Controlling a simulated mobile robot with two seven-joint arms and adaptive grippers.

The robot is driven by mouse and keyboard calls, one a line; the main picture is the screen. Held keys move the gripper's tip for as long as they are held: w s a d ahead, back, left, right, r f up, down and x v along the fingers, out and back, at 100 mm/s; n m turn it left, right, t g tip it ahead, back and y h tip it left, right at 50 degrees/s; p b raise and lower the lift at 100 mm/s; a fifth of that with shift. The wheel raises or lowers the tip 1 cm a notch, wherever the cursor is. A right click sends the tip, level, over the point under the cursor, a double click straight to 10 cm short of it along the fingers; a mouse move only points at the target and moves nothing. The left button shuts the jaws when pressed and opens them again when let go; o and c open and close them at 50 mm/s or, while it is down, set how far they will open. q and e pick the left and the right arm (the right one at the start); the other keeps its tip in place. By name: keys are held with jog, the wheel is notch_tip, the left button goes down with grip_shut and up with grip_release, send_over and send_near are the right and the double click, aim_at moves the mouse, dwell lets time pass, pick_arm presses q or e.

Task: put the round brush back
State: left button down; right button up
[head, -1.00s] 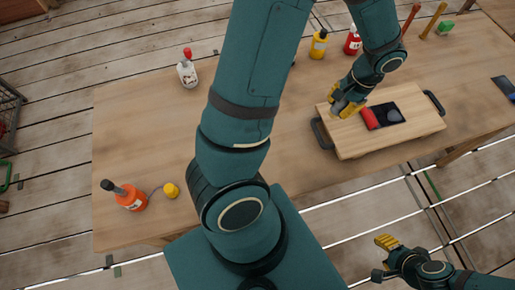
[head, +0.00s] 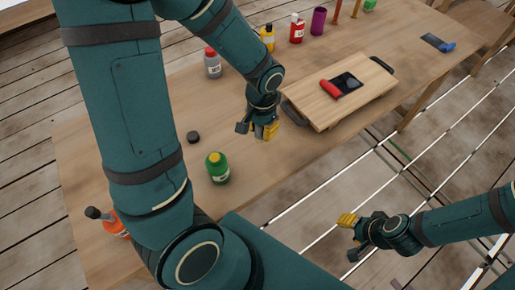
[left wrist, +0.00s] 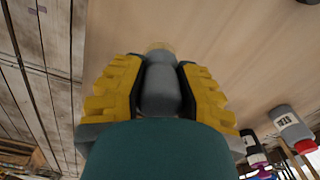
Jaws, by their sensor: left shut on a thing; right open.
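My left gripper (head: 265,131) is over the middle of the table, left of the wooden board. In the left wrist view its yellow fingers (left wrist: 158,92) are shut on a grey rounded thing with a tan end, which looks like the round brush (left wrist: 160,84). Most of the brush is hidden by the gripper in the head view. A purple cup (head: 318,21) stands at the table's back edge; I cannot see into it. My right gripper (head: 350,221) is open and empty, off the table's front edge.
A wooden board (head: 325,108) with dark side handles holds a red-handled dark tool (head: 331,88). A green bottle (head: 217,169), a black disc (head: 193,137) and an orange bottle (head: 114,224) are nearer left. Grey (head: 212,66), yellow (head: 267,40) and red (head: 297,31) bottles line the back.

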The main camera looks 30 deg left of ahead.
pick_arm(q)
notch_tip(320, 180, down, 3)
jog(key=shift+w+r+b, duration=0.1)
jog(key=shift+b, duration=0.2)
jog(key=shift+f+b, duration=0.6)
jog(key=shift+f, duration=1.5)
jog(key=shift+f, duration=0.1)
jog(key=c, duration=1.1)
grip_release()
jog(key=shift+f, duration=0.1)
jog(key=shift+c, duration=0.2)
jog(key=o, duration=0.3)
jog(key=shift+o, duration=0.2)
